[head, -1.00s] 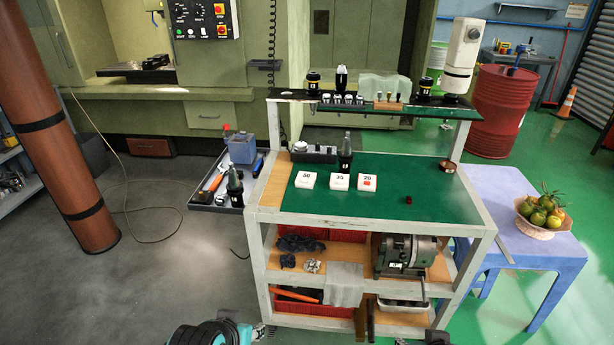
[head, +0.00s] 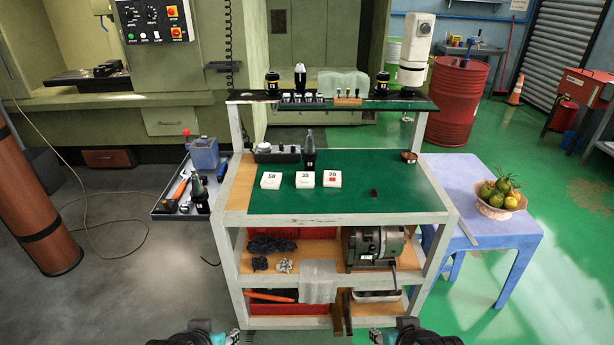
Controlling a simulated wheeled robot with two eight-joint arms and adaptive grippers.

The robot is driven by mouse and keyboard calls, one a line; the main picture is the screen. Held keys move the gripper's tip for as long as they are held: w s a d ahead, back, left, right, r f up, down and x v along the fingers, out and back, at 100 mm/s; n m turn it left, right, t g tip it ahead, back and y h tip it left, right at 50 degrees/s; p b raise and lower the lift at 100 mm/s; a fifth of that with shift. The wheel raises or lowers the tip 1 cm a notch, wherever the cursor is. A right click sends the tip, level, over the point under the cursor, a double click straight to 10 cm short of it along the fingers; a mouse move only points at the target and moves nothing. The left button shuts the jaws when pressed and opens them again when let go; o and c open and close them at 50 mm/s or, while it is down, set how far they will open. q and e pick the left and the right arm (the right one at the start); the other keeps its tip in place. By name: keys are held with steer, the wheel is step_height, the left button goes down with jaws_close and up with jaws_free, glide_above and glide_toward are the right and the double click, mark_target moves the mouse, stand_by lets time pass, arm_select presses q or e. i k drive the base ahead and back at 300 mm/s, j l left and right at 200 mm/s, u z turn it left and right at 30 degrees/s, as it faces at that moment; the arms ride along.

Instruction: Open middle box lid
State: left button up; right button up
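Three small white boxes stand in a row on the green mat of the cart top, marked 50 (head: 271,180), 35 (head: 305,180) and 20 (head: 332,179). The 35 box is the middle one, and its lid looks shut. The 20 box has a red patch on its top. My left gripper (head: 232,337) and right gripper (head: 377,337) show only partly at the bottom edge, in front of the cart and well away from the boxes. Whether their fingers are open or shut is not clear.
A dark bottle-like tool (head: 309,149) stands just behind the boxes, beside a grey holder (head: 276,153). A small dark red block (head: 375,193) lies right of them. A raised shelf (head: 345,106) spans the back. The mat's front (head: 330,203) is clear.

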mark_target(303, 178)
steer(key=i+l, duration=1.3)
steer(key=i, duration=0.05)
